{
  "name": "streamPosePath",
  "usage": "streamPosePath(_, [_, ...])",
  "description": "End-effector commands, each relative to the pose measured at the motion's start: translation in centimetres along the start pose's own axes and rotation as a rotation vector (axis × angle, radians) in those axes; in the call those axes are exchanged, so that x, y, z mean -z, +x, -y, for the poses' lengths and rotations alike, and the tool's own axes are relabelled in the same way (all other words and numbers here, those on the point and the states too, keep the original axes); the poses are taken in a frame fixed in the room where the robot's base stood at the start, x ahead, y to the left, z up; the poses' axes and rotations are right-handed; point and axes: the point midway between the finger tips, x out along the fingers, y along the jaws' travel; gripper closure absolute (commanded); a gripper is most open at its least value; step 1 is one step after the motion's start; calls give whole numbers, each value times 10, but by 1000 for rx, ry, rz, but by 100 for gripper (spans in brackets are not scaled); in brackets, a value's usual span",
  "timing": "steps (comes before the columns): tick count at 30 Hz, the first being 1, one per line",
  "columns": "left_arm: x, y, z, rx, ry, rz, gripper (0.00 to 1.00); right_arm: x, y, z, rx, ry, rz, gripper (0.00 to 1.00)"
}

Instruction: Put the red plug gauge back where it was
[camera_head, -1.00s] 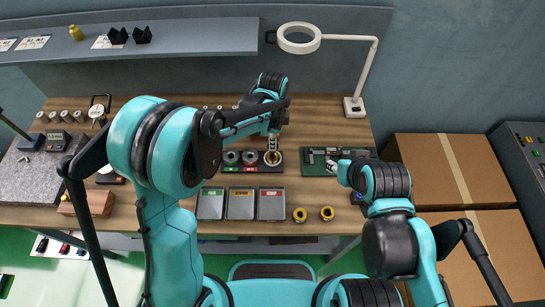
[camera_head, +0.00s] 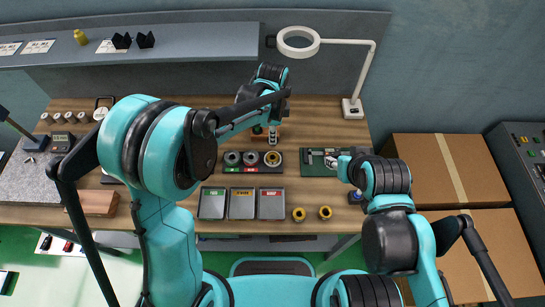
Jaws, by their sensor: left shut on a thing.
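My left gripper (camera_head: 272,131) hangs above the back of the bench, just behind the dark rack (camera_head: 230,170) of ring gauges. It is shut on a small, upright, silvery thing, which I take to be the plug gauge (camera_head: 272,141). Its red marking cannot be made out, and the gripper and arm cover part of it. Its lower end is near the brass-coloured ring (camera_head: 273,158) at the rack's right end; I cannot tell whether they touch. My right arm is over the right side of the bench; its fingers are hidden or too small to read.
Three grey labelled trays (camera_head: 241,208) stand at the front, with two yellow rings (camera_head: 325,212) to their right. A green tool tray (camera_head: 318,168) lies under my right arm. A ring lamp (camera_head: 353,108) stands at the back right. A shelf (camera_head: 205,38) runs above the back.

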Motion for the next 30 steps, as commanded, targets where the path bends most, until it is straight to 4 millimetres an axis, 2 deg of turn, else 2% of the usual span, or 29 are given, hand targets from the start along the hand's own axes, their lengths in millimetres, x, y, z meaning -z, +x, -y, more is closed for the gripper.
streamPosePath(4, [22,1,15,-2,4,0,100,-5,7,0,0,0,0,60])
streamPosePath(10, [77,-4,44,-9,5,0,100,-15,21,0,0,0,0,60])
streamPosePath(12, [90,-6,49,-11,3,0,100,-17,23,0,0,0,0,60])
streamPosePath(14, [93,-6,54,-12,1,1,100,-18,24,0,0,0,0,60])
streamPosePath(17, [85,1,62,-12,-4,1,100,-19,26,0,0,0,0,60])
streamPosePath(24, [35,35,91,-12,-5,0,100,-23,32,0,0,0,0,60])
streamPosePath(30, [6,55,109,-12,-2,0,100,-26,36,0,0,0,0,60])
